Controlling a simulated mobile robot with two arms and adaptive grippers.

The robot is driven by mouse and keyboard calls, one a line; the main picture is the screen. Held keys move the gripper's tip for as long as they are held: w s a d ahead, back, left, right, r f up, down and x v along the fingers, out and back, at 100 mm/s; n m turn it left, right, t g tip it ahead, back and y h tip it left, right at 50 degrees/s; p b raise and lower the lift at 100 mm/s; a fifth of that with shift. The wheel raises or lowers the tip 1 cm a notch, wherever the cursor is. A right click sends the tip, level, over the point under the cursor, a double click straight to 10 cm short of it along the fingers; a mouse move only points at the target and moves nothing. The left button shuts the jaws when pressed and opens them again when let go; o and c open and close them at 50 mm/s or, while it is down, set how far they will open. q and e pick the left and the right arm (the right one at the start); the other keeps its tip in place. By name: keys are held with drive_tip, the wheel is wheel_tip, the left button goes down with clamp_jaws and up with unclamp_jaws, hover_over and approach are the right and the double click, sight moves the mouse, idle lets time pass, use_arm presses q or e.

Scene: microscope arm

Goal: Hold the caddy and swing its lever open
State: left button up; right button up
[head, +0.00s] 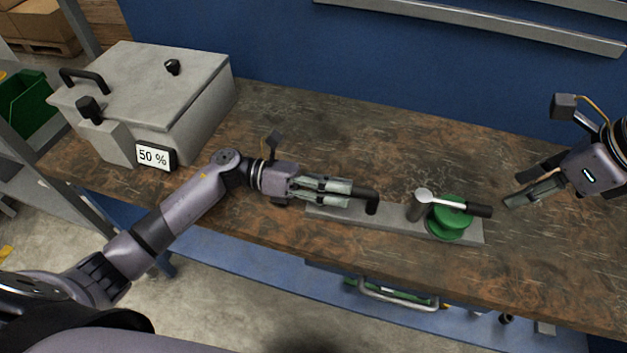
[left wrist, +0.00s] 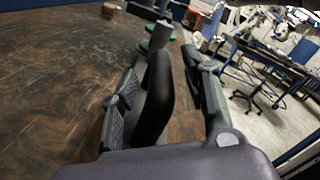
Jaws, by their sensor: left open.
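The caddy has a flat grey base (head: 395,217) on the bench, with a black upright handle (head: 372,206) at its left end. Green round parts (head: 452,216) sit at its right end beside a metal post. The lever (head: 455,205) runs from the post over the green parts and ends in a black grip pointing right. My left gripper (head: 350,193) is open at the handle. In the left wrist view the handle (left wrist: 154,98) stands between its fingers, with a gap on the right; contact on the left is unclear. My right gripper (head: 514,189) is open and empty, just right of the lever's grip.
A large grey lidded box (head: 150,75) with a "50 %" display (head: 155,156) stands at the back left of the wooden bench (head: 330,130). The bench is clear behind the caddy. The bench's front edge lies close in front of the base.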

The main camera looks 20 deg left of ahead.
use_arm(q)
drive_tip(key=shift+d, duration=0.75)
drive_tip(key=shift+c, duration=0.3)
clamp_jaws()
